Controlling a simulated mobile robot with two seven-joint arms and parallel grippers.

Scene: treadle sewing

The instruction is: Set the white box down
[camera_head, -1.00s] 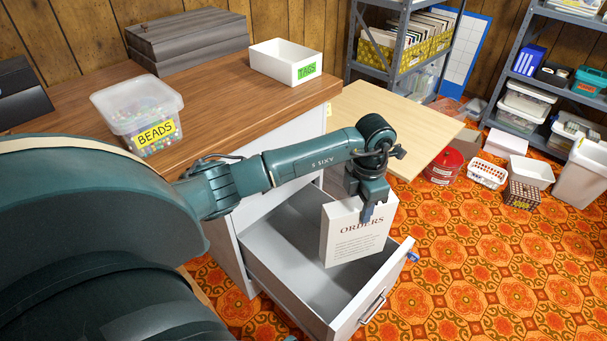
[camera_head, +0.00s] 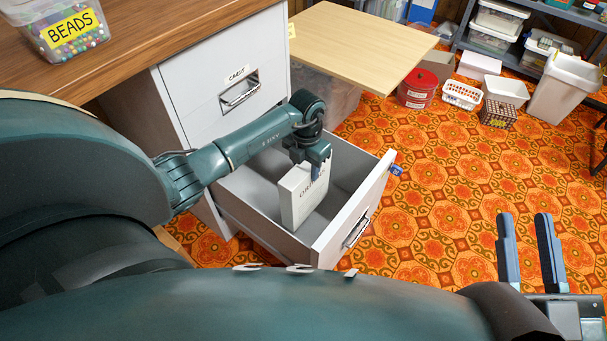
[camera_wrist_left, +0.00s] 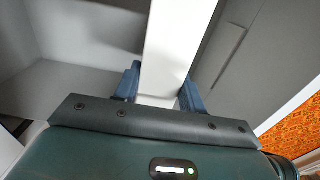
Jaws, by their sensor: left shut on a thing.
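The white box (camera_head: 301,198), with "ORDERS" lettering on its face, stands about upright inside the open lower drawer (camera_head: 325,241) of the grey cabinet. My left gripper (camera_head: 317,168) is shut on the box's top from above. In the left wrist view the box (camera_wrist_left: 176,45) runs between the two blue fingers (camera_wrist_left: 158,88), with drawer walls on both sides. I cannot tell whether the box touches the drawer floor. My right gripper (camera_head: 530,250) is open and empty over the carpet at the lower right.
The wooden desktop (camera_head: 150,45) holds a clear bin of beads (camera_head: 62,28). A pale board (camera_head: 360,45) juts out behind the drawer. A red tin (camera_head: 417,88) and several baskets stand on the floor. Patterned carpet right of the drawer is clear.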

